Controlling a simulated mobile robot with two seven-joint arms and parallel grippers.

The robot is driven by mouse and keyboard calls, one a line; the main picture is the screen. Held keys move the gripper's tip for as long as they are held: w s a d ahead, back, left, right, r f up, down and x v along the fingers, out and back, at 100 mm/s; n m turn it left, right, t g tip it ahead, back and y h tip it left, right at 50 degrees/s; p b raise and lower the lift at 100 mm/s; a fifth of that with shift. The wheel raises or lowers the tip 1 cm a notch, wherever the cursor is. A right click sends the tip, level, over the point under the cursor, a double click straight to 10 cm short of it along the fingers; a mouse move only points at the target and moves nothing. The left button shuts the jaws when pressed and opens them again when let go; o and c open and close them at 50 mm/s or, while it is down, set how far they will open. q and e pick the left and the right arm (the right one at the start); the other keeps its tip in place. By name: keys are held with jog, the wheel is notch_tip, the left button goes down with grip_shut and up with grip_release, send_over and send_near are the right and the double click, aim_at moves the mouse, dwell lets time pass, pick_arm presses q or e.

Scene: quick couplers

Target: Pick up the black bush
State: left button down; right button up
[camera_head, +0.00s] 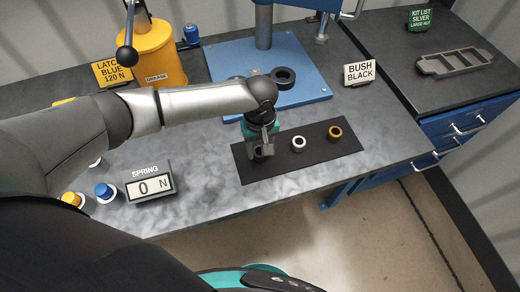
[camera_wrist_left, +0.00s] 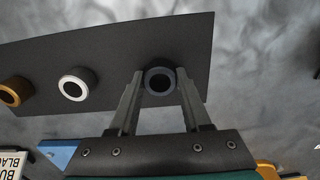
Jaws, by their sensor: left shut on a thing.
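The black bush (camera_wrist_left: 160,81) is a short dark ring at one end of the black mat (camera_wrist_left: 120,45). In the left wrist view my left gripper (camera_wrist_left: 160,88) has a finger on each side of the bush and is shut on it. In the head view the left gripper (camera_head: 262,150) reaches down to the left end of the mat (camera_head: 285,172), and the bush (camera_head: 259,153) is mostly hidden by the fingers. I cannot tell whether the bush is clear of the mat. My right gripper is not in view.
A white bush (camera_head: 298,143) and a brown bush (camera_head: 334,132) stand on the mat to the right. Behind is a blue press plate (camera_head: 300,62) with a dark ring (camera_head: 283,77). A BUSH BLACK sign (camera_head: 359,73), a SPRING display (camera_head: 150,186) and an orange grease container (camera_head: 155,50) stand around.

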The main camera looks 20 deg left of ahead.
aim_at(260, 151)
pick_arm(q)
notch_tip(260, 151, up, 20)
jog(key=p, duration=0.3)
jog(key=shift+f, duration=0.15)
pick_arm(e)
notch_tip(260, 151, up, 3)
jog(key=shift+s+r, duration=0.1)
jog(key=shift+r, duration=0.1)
